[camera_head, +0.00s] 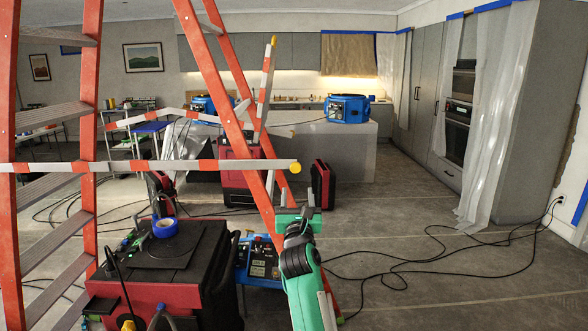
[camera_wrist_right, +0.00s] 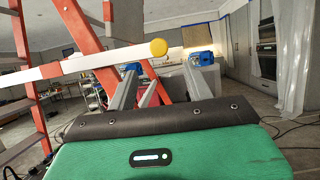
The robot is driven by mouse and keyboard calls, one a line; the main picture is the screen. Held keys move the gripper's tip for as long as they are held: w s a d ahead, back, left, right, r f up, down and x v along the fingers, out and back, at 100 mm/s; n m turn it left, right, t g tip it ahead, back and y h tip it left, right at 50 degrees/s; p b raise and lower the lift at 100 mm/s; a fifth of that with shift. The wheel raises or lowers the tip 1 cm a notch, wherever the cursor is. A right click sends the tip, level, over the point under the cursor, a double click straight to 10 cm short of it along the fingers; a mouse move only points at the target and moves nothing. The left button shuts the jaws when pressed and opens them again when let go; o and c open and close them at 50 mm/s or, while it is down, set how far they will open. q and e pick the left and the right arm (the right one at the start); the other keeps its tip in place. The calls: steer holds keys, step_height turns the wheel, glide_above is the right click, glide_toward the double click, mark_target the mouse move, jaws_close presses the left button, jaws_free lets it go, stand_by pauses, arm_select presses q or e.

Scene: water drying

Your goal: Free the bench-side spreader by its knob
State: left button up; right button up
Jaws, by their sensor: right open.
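A red-and-white spreader bar (camera_head: 120,167) runs nearly level from the orange ladder (camera_head: 88,110) and ends in a yellow knob (camera_head: 295,166). A second striped bar (camera_head: 265,85) stands steeply behind, with a yellow knob (camera_head: 273,40) at its top. I cannot tell which is the bench-side one. My right gripper (camera_head: 297,200) is open and empty just below the near knob. In the right wrist view that knob (camera_wrist_right: 158,47) shows above and between the spread fingers (camera_wrist_right: 166,66), apart from them. My left gripper is not in view.
A red tool chest (camera_head: 180,285) with blue tape (camera_head: 165,228) on top stands at lower left. A blue machine (camera_head: 262,258) is beside my right arm. Cables (camera_head: 400,275) cross the floor at right. Blue dryers (camera_head: 347,108) stand farther back.

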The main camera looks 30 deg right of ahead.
mark_target(296, 169)
steer(key=p+x, duration=0.2)
steer(key=x, duration=0.7)
steer(key=shift+w+a, duration=0.1)
steer(key=shift+w, duration=0.05)
steer(key=shift+w+d+p, duration=0.2)
steer(key=shift+w+p, duration=0.1)
steer(key=shift+w, duration=0.1)
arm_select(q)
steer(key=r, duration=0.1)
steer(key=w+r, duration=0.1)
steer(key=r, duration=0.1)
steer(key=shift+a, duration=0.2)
arm_select(e)
steer(key=shift+r, duration=0.1)
